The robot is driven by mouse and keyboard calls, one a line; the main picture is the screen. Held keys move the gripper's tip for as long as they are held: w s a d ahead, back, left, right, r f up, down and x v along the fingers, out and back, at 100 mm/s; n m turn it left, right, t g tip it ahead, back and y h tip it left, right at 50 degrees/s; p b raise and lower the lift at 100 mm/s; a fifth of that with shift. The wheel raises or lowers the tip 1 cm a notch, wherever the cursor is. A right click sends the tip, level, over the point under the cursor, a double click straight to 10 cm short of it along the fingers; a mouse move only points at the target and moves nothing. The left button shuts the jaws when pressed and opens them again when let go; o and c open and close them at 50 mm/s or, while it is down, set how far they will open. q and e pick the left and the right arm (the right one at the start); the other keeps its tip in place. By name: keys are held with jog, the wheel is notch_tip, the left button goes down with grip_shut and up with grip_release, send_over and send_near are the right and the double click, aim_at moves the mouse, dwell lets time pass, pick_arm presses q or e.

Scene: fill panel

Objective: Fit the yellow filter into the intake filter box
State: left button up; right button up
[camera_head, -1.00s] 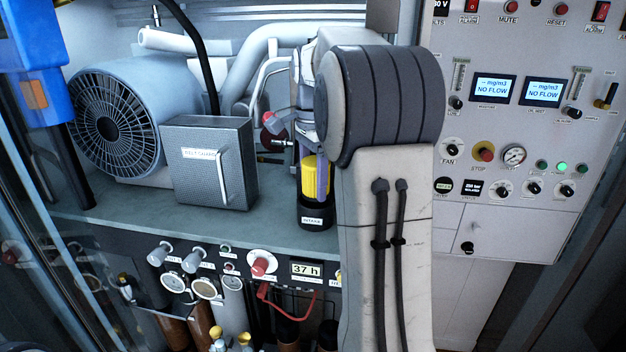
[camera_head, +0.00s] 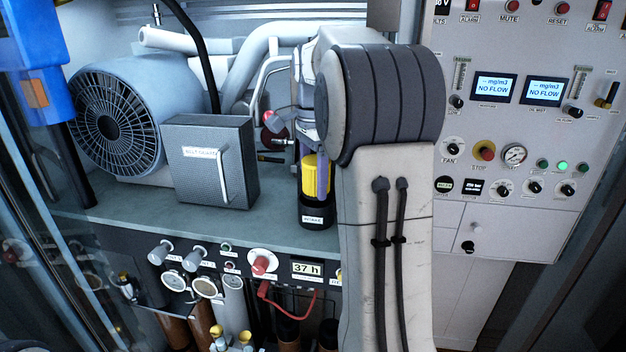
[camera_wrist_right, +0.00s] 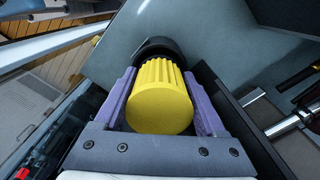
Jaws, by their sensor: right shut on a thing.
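The yellow filter (camera_head: 316,176) is a ribbed cylinder. It stands upright at the black intake filter box (camera_head: 316,212), a round cup labelled INTAKE on the grey shelf. The filter's lower end meets the cup, and I cannot tell how deep it sits. My right gripper (camera_head: 312,150) comes down from above, its arm covering the area to the right. In the right wrist view the purple fingers (camera_wrist_right: 160,97) are on either side of the yellow filter (camera_wrist_right: 160,105), shut on it. The dark cup rim (camera_wrist_right: 154,47) shows beyond it. My left gripper is not in view.
A grey belt guard box (camera_head: 210,165) with a handle and a round fan housing (camera_head: 112,122) stand left of the cup. Pipes run behind. A control panel (camera_head: 525,120) is at right. Knobs and gauges line the shelf's front face. Bare shelf (camera_head: 265,212) lies between guard and cup.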

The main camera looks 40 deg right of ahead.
aim_at(313, 161)
jog(key=shift+f+b, duration=0.6)
jog(key=shift+f, duration=0.25)
jog(key=o, duration=1.4)
jog(key=shift+c, duration=0.2)
jog(key=shift+r, duration=0.25)
notch_tip(313, 161, up, 10)
jog(key=shift+b, duration=0.35)
jog(key=shift+f, duration=0.15)
